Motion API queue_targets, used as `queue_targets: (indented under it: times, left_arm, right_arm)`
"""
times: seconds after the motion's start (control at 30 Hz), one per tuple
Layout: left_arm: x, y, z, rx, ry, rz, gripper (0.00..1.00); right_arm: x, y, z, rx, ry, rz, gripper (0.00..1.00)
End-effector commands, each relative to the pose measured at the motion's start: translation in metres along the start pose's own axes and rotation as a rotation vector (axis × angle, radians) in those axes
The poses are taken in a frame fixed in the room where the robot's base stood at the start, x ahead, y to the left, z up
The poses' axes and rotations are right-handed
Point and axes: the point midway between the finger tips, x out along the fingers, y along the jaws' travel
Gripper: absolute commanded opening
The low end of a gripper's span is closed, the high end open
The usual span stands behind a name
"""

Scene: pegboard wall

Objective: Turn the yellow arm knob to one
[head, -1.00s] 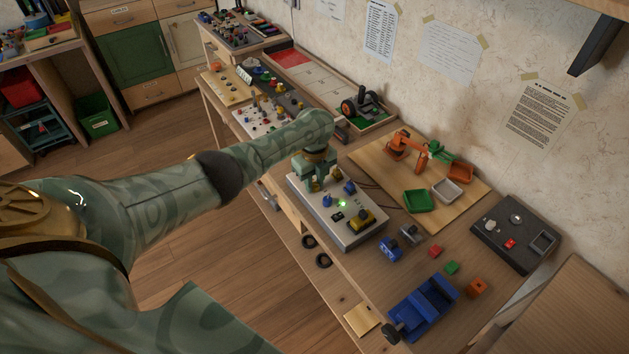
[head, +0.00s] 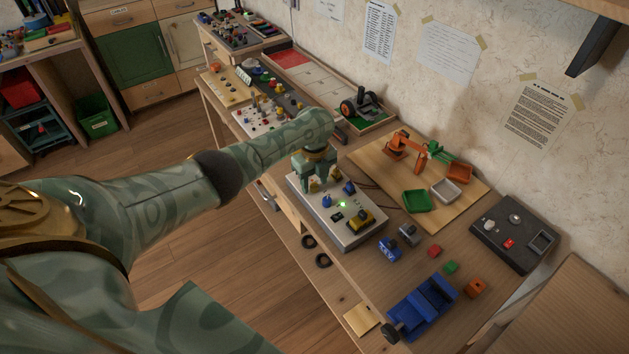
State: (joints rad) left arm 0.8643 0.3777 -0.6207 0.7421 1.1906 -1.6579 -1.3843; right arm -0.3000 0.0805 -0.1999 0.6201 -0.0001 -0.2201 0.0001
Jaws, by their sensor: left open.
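A grey control box (head: 345,232) sits near the front edge of the bench. A small yellow knob (head: 314,186) shows on its far left part, between and below the fingers of my left gripper (head: 315,180). The gripper is open and points down around the knob; I cannot tell whether the fingers touch it. The knob's pointer and any markings are hidden or too small to read. A toy crane arm, orange with a green end (head: 438,151), stands on a wooden board (head: 460,208) behind the box. My right gripper is not in view.
The box also carries blue knobs (head: 327,201), a lit green lamp (head: 343,204) and a yellow part (head: 361,219). A blue toy truck (head: 422,307) and small blocks lie to the right.

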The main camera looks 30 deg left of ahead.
Motion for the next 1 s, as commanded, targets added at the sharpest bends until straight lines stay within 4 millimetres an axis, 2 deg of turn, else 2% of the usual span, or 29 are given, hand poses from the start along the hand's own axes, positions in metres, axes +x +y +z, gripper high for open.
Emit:
queue_targets:
  times: [0.3,0.5,0.7,1.0]
  left_arm:
    - [-0.086,-0.001,0.0,0.001,-0.003,-0.006,0.45]
    - [-0.132,-0.001,0.0,0.001,-0.001,-0.005,0.45]
    - [-0.154,-0.001,0.0,0.001,0.0,-0.003,0.45]
    - [-0.157,-0.001,0.0,0.0,0.001,-0.001,0.45]
  right_arm:
    - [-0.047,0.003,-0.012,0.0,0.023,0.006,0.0]
    - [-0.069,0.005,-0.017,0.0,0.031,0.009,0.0]
    - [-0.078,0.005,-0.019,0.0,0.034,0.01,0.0]
    - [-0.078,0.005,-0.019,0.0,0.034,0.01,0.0]
